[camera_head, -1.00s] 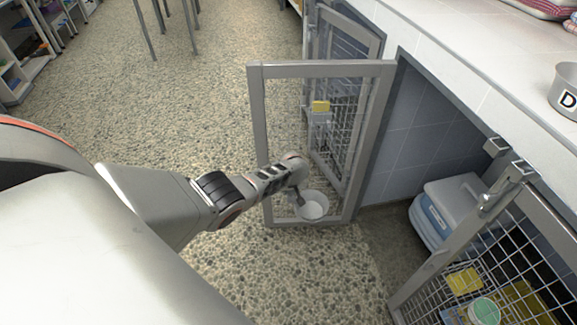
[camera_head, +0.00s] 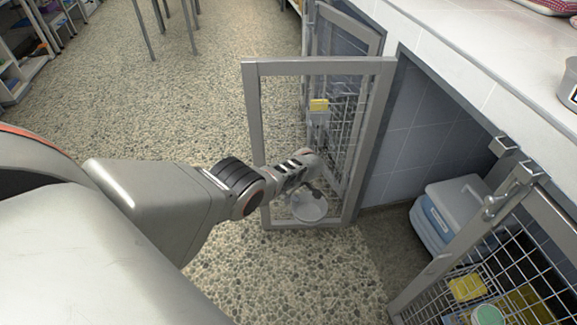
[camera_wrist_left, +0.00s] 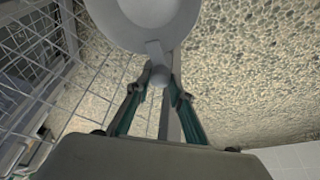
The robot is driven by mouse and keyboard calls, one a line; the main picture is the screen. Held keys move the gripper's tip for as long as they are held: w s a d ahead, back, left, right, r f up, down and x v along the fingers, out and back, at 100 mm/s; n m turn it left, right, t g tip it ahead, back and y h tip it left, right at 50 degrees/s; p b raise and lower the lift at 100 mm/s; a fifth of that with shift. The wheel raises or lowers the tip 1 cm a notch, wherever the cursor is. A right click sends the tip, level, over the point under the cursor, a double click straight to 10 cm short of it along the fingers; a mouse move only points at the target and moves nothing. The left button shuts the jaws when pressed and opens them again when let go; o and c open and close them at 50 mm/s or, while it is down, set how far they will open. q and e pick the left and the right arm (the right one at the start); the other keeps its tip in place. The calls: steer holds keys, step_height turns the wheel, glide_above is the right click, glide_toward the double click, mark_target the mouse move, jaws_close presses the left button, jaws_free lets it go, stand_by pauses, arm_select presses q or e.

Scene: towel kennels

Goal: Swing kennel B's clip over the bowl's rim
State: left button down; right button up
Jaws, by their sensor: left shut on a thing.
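A white bowl (camera_head: 308,206) sits low at the open kennel door (camera_head: 252,140), near its bottom rail. My left gripper (camera_head: 314,186) is at the bowl's rim. In the left wrist view the left gripper (camera_wrist_left: 160,80) is shut on the round knob of the clip (camera_wrist_left: 158,74). The clip's flat tab lies across the edge of the bowl (camera_wrist_left: 150,15); whether it is hooked over the rim, I cannot tell. No letter shows on this door. My right gripper is out of view.
A second mesh door (camera_head: 480,260) stands at the lower right with a metal latch (camera_head: 490,207). A blue and white box (camera_head: 447,212) sits inside the open bay.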

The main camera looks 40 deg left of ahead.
mark_target(290, 199)
arm_select(q)
steer(key=shift+s+f, duration=0.15)
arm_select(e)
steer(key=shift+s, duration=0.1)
arm_select(q)
steer(key=c, duration=1.8)
jaws_free()
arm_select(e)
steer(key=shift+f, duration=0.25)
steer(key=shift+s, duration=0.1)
arm_select(q)
steer(key=shift+d+r, duration=0.15)
steer(key=shift+r, duration=0.05)
steer(key=shift+w+d+r, duration=0.2)
steer(key=shift+d+r, duration=0.05)
steer(key=shift+r, duration=0.05)
steer(key=shift+s+d+r, duration=0.1)
steer(key=shift+s+r, duration=0.05)
steer(key=shift+r, duration=0.4)
steer(key=shift+s+d+r, duration=0.1)
steer(key=shift+s+r, duration=0.05)
steer(key=shift+r, duration=0.35)
steer(key=shift+v, duration=4.4)
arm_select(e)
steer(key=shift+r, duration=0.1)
